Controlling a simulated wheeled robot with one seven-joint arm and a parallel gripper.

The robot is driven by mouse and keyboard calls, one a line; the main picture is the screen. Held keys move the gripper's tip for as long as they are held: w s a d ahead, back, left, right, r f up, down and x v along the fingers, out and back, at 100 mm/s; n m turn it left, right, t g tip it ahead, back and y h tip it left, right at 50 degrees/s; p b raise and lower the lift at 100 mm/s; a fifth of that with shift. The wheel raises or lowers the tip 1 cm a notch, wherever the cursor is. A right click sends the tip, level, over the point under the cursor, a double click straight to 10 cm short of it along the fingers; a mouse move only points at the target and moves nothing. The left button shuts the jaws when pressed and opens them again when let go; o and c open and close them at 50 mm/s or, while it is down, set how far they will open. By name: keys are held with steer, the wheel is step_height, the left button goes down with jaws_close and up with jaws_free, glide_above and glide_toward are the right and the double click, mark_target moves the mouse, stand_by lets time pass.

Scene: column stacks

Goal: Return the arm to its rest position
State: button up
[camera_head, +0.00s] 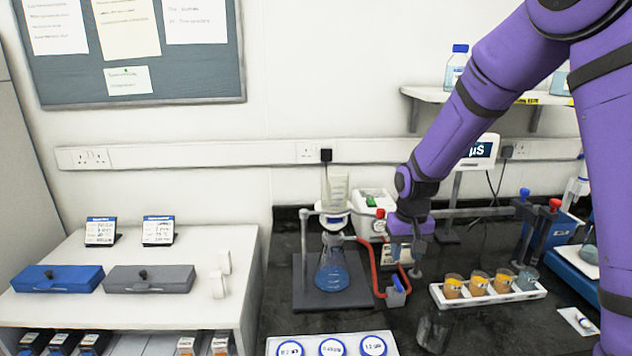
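My arm is purple with black bands and reaches in from the upper right. My gripper (406,266) hangs fingers-down over the dark bench, just right of the glass flask and its red tubing. Its two grey fingers look apart, with a pale object showing behind the gap and nothing clearly held between them.
A conical flask (332,272) with blue liquid stands on a dark stand base. A white rack (450,301) holds several amber-filled beakers. An empty dark glass beaker (433,332) stands in front. A white tray (330,342) with blue-rimmed round pieces lies at the front edge.

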steer(key=s+d+r+t, duration=0.1)
steer(key=s+r, duration=0.5)
steer(key=r, duration=0.2)
steer(key=s+d+r+t, duration=0.1)
steer(key=s+d+r, duration=0.1)
steer(key=s+r, duration=0.5)
steer(key=s+d+r+t, duration=0.1)
steer(key=s+r, duration=0.3)
steer(key=s, duration=0.4)
steer(key=s+d+r+t, duration=0.1)
steer(key=s+r+t, duration=0.1)
steer(key=s+r, duration=0.3)
steer(key=s, duration=0.3)
steer(key=shift+s, duration=0.2)
